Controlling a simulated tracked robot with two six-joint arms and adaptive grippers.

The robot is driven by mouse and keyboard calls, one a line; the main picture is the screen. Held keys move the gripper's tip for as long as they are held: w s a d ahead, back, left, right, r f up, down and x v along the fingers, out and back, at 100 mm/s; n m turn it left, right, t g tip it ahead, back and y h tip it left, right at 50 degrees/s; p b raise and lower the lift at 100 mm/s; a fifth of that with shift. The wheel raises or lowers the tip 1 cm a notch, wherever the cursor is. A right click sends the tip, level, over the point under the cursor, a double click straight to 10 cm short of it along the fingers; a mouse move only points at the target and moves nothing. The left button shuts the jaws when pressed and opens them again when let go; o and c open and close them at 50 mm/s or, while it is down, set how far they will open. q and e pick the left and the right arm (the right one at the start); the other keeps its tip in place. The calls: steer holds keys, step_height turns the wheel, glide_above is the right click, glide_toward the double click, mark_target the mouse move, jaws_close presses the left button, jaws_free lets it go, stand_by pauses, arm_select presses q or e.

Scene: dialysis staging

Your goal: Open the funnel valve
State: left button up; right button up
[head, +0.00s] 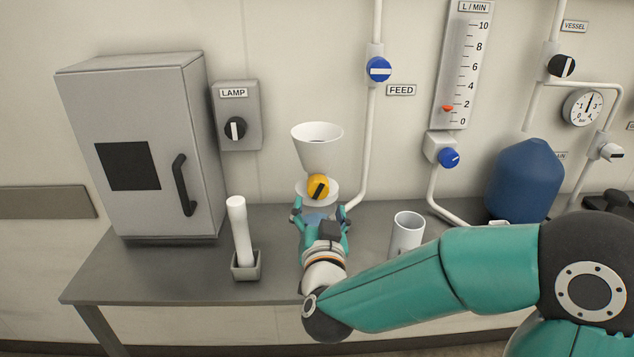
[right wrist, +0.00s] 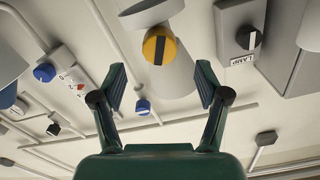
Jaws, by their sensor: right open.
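The funnel (head: 317,150) is a white cone on the wall, with a round yellow valve knob (head: 318,187) at its lower end. The knob carries a dark bar, which looks tilted in the head view. My right gripper (head: 321,210) is open and empty just below the knob, apart from it. In the right wrist view the yellow knob (right wrist: 159,45) shows above and between the spread fingertips (right wrist: 162,88), beyond them. My left gripper does not show.
A white cylinder in a small holder (head: 245,268) stands left of my gripper, and a white cup (head: 407,234) stands right. The grey cabinet (head: 140,150), lamp switch (head: 235,128), blue feed knob (head: 379,69) and blue tank (head: 525,182) are around. The table's left front is clear.

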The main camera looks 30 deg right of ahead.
mark_target(318, 192)
steer(key=p+x, duration=0.1)
steer(key=x, duration=0.7)
steer(key=shift+w+d, duration=0.2)
steer(key=c, duration=1.2)
steer(key=shift+o, duration=0.2)
steer(key=shift+n, duration=0.8)
steer(key=n, duration=0.3)
steer(key=shift+n, duration=0.4)
steer(key=o, duration=1.2)
steer(key=shift+c, duration=0.2)
